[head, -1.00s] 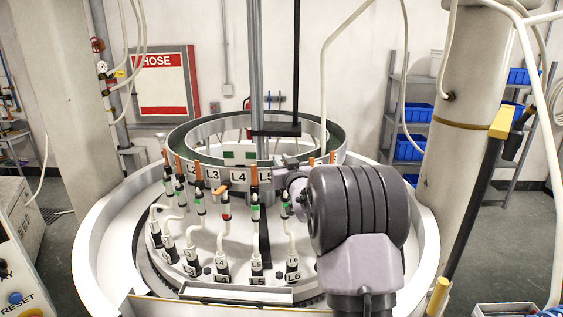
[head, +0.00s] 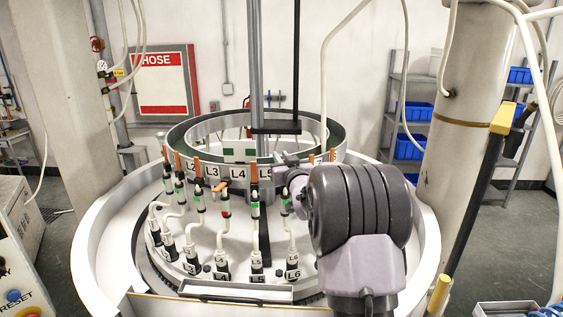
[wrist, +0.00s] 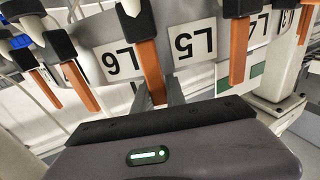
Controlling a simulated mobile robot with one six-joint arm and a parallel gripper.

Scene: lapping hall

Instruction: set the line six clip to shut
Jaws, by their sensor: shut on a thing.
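The line six clip (head: 286,204) stands behind the L6 hose end on the round machine, with a green band showing on its body. Its orange lever is mostly hidden by my gripper (head: 284,161) in the head view. In the wrist view, which is upside down, my gripper (wrist: 158,98) is shut on this orange lever (wrist: 149,66), between the L6 and L5 labels. The lever runs roughly in line with its dark clip body (wrist: 134,22). The L6 hose label (head: 293,274) sits below the clip.
The line five clip (head: 255,199) stands close to the left, lever upright, with green showing. The line four clip (head: 225,204) has its lever turned across and red showing. More clips flank them. A ring (head: 213,172) with line labels rises behind. A pillar (head: 459,150) stands at right.

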